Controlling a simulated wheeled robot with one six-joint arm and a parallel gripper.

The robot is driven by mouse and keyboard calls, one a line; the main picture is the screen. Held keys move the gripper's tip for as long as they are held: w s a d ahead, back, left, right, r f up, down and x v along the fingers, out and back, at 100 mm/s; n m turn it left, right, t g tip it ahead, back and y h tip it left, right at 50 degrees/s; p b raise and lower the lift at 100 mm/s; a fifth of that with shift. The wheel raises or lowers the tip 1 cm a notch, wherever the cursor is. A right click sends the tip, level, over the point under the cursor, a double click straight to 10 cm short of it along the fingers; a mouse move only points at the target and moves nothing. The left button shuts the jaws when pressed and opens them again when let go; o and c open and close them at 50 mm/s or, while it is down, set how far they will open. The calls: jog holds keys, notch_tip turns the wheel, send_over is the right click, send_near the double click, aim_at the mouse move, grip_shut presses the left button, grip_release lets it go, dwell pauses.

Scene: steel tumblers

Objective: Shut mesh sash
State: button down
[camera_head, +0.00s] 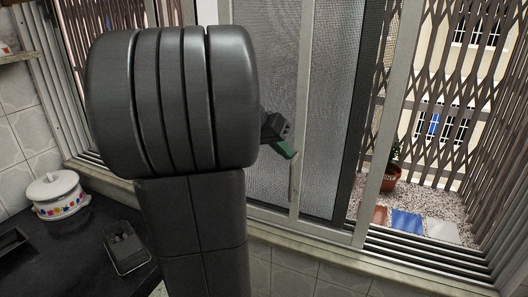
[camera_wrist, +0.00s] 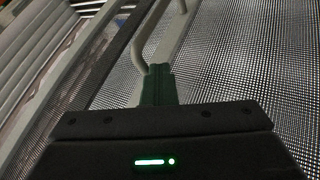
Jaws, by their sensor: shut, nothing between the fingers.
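The mesh sash (camera_head: 335,100) stands upright in the window frame, in the middle of the head view. Open window space lies to its right. Its fine mesh (camera_wrist: 240,60) fills much of the wrist view. A pale handle (camera_head: 294,180) is on an upright bar of the sash; its curved bar (camera_wrist: 142,45) shows just beyond my fingertips. My gripper (camera_head: 289,153) has green fingertips, shut and empty, close beside the handle. In the wrist view the fingertips (camera_wrist: 158,72) overlap the handle's lower end; I cannot tell whether they touch it.
The lower window tracks (camera_head: 425,252) run bare to the right of the sash. Beyond are a folding lattice grille (camera_head: 490,120), a potted plant (camera_head: 391,178) and coloured tiles. A lidded white pot (camera_head: 57,196) stands on the dark counter at left. My arm hides much of the window's left side.

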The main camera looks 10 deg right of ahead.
jog(key=s+d+b, duration=0.1)
jog(key=s+d, duration=0.8)
jog(key=d, duration=0.4)
jog(key=s+d, duration=1)
jog(key=d, duration=0.4)
jog(key=shift+s+b, duration=0.3)
jog(key=shift+b, duration=0.05)
jog(key=shift+f, duration=0.1)
